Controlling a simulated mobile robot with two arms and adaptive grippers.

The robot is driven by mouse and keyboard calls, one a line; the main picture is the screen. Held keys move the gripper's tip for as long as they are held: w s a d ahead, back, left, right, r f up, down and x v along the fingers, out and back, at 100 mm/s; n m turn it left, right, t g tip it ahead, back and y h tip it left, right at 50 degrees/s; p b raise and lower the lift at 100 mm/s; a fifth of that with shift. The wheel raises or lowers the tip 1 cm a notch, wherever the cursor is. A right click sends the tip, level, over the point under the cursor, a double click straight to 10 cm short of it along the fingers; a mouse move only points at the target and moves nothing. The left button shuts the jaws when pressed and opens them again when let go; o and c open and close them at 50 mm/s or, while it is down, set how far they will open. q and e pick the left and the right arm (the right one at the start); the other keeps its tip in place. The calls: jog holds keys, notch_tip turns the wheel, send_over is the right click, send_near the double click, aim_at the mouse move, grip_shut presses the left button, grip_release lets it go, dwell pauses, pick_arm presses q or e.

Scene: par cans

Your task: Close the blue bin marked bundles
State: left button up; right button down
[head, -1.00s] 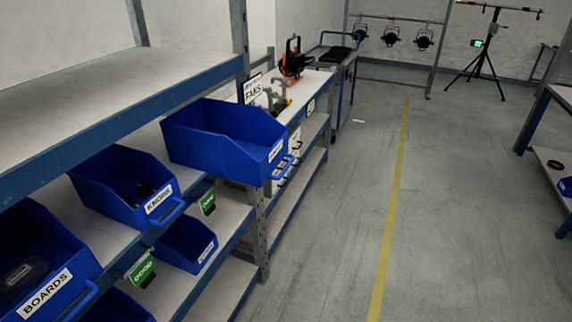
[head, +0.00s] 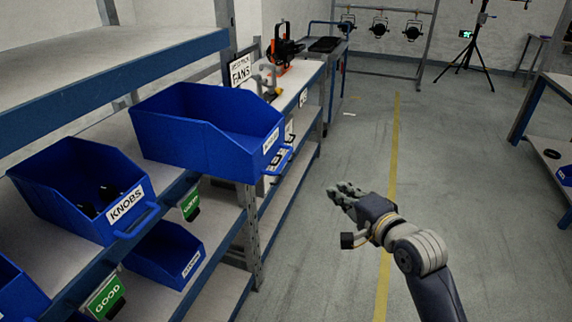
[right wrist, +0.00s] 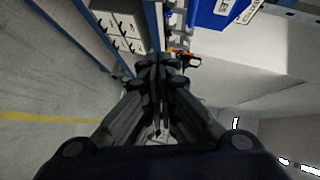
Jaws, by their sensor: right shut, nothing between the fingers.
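A large blue open-topped bin (head: 195,143) sticks out past the front edge of the middle shelf, in the centre left of the head view. Its white front label is too small to read for sure, so I cannot confirm it says bundles. A blue handle (head: 280,162) is on its front. My right gripper (head: 345,192) is shut and empty, out over the aisle to the right of this bin and apart from it. In the right wrist view its fingers (right wrist: 158,68) are together, with part of a blue bin (right wrist: 210,14) at the top. My left gripper is not in view.
A blue bin marked KNOBS (head: 75,190) sits to the left on the same shelf. A smaller blue bin (head: 165,253) is on the shelf below. A FANS sign (head: 241,69) stands behind. The floor aisle with a yellow line (head: 394,140) is clear.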

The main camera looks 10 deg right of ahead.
notch_tip(320, 180, up, 4)
jog(key=a, duration=0.1)
jog(key=w+a+f+p, duration=0.1)
jog(key=w+a, duration=0.4)
jog(key=w, duration=0.6)
jog(key=shift+a+f+t+y, duration=0.35)
jog(key=shift+f+t+y, duration=0.05)
jog(key=shift+p, duration=0.3)
